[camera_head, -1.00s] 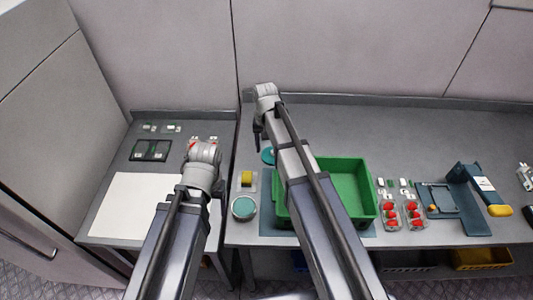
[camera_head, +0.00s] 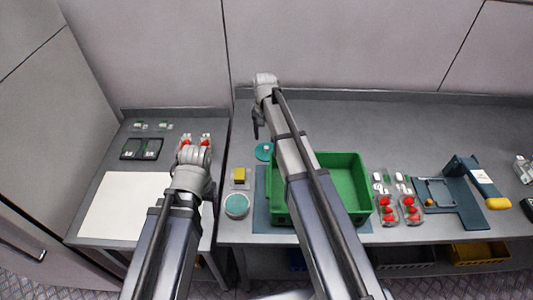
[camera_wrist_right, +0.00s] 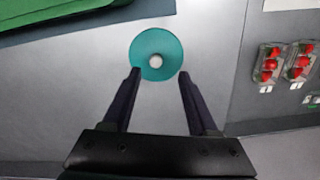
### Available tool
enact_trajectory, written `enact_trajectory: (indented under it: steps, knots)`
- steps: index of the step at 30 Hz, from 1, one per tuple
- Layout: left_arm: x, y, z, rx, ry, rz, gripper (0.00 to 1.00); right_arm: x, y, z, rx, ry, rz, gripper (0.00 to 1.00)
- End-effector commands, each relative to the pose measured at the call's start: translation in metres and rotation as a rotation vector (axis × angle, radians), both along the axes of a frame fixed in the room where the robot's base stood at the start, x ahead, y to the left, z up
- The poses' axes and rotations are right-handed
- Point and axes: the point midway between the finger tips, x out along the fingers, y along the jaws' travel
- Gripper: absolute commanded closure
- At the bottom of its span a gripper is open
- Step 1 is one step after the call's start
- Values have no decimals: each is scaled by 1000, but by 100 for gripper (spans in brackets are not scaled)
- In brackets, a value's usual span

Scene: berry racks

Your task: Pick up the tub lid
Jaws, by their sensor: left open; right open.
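The tub lid, a flat teal disc with a pale round centre, lies on the grey bench behind the green crate's left corner (camera_head: 264,151). In the right wrist view the lid (camera_wrist_right: 147,40) is just ahead of my fingertips. My right gripper (camera_wrist_right: 159,73) is open and empty; the left finger's tip overlaps the lid's lower edge in the picture, and I see no grip. In the head view the right gripper (camera_head: 256,131) hangs behind and slightly left of the lid. My left gripper (camera_head: 193,160) is over the left table, its fingers mostly hidden by its wrist.
A round teal-topped tub (camera_head: 237,205) and a yellow block (camera_head: 239,175) stand left of the green crate (camera_head: 366,187). Berry punnets (camera_head: 387,209) and a blue fixture (camera_head: 459,190) are to the right. The bench behind the crate is clear.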

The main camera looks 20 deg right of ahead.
Motion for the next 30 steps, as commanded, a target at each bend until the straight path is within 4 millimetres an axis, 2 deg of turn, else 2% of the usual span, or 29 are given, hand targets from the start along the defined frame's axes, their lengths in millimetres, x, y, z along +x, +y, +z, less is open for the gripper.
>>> enact_trajectory:
  steps: [5,15,24,30]
  knots:
    - [0,0,-11,0,0,0,24,-1,-2,-11,0,0,0,41]
    - [0,0,-51,0,0,0,24,-4,-6,-50,0,0,1,41]
    - [0,0,-51,0,0,0,24,-4,-6,-51,0,0,1,41]
    - [0,0,-51,0,0,0,24,-4,-6,-51,0,0,1,62]
